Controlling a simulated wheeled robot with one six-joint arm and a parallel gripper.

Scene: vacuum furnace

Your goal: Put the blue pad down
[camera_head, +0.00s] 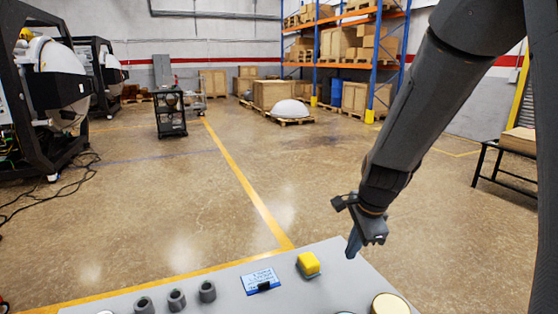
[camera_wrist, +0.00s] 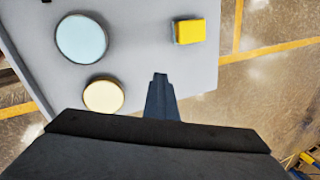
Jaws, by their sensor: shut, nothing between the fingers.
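A round pale blue pad (camera_wrist: 82,39) lies flat on the grey panel top (camera_wrist: 135,25) in the wrist view. Only a sliver of it may show at the bottom edge of the head view. A round cream pad (camera_wrist: 103,95) lies beside it and also shows in the head view (camera_head: 390,304). A yellow block (camera_wrist: 188,31) sits near the panel's edge; it is also in the head view (camera_head: 308,264). My gripper (camera_head: 352,252) is shut and empty, pointing down near the panel's far right edge. In the wrist view its fingertips (camera_wrist: 160,78) appear between the cream pad and the block, touching neither.
A blue label card (camera_head: 260,281) with a dark clip and several dark grey round holders (camera_head: 177,299) are on the panel. A low dark table (camera_head: 507,165) with a box stands at the right. The floor beyond the panel is largely clear. Shelving (camera_head: 345,45) stands at the back.

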